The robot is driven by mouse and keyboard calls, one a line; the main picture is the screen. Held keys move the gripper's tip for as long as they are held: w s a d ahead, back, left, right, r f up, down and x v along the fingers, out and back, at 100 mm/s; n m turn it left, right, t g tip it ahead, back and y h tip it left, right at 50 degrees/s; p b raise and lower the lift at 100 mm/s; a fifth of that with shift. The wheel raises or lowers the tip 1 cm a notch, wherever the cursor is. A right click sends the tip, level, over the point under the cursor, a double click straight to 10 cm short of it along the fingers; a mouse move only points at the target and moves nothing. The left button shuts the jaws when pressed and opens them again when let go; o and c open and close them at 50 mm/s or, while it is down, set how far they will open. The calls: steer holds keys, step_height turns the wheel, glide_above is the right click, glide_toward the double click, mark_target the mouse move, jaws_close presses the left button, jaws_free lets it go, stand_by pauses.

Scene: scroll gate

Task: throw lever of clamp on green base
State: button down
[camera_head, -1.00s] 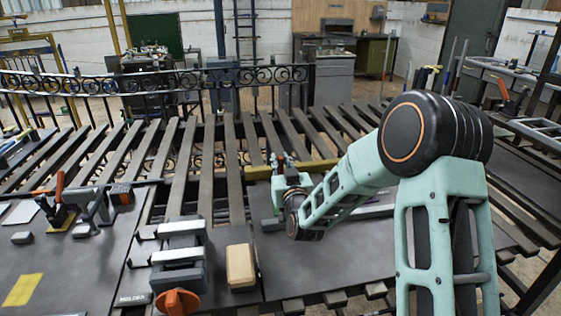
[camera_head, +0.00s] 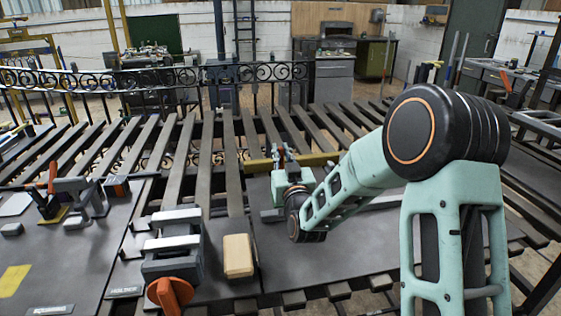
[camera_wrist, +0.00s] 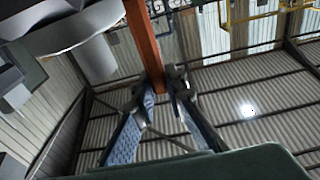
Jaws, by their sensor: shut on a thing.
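My gripper (camera_wrist: 167,90) is shut on an orange lever (camera_wrist: 144,45) in the wrist view. The lever runs from the top edge down between the two blue-padded fingers. Rounded grey metal (camera_wrist: 92,30) shows left of the lever; I cannot tell whether it belongs to the clamp. In the head view my gripper (camera_head: 281,158) points away from me beyond my wrist, with a small orange-red tip between its fingers. My wrist hides most of this spot. I cannot make out a green base in either view.
Another clamp with an orange lever (camera_head: 52,176) stands on a yellow base (camera_head: 50,219) at the left. A grey vise-like fixture (camera_head: 174,253) with an orange knob (camera_head: 170,294) and a tan block (camera_head: 238,256) lie in front. A yellow bar (camera_head: 258,166) runs beside my gripper.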

steer(key=shift+s+d+f+t+y+b, duration=0.15)
steer(key=shift+s+t+b, duration=0.35)
steer(key=shift+b, duration=1.55)
steer(key=shift+s+d+f+t+y+b, duration=0.15)
steer(key=shift+s+t+b, duration=0.3)
steer(key=shift+b, duration=1.6)
steer(key=shift+s+r+t+b, duration=0.1)
steer(key=shift+s+t+b, duration=0.2)
steer(key=shift+b, duration=0.65)
steer(key=shift+r, duration=0.1)
steer(key=c, duration=1.9)
jaws_free()
steer(key=shift+d, duration=0.1)
steer(key=shift+c, duration=0.2)
steer(key=shift+s+d, duration=0.1)
steer(key=shift+s, duration=0.25)
steer(key=s+d, duration=0.3)
steer(key=s, duration=0.9)
steer(key=shift+d+f, duration=0.2)
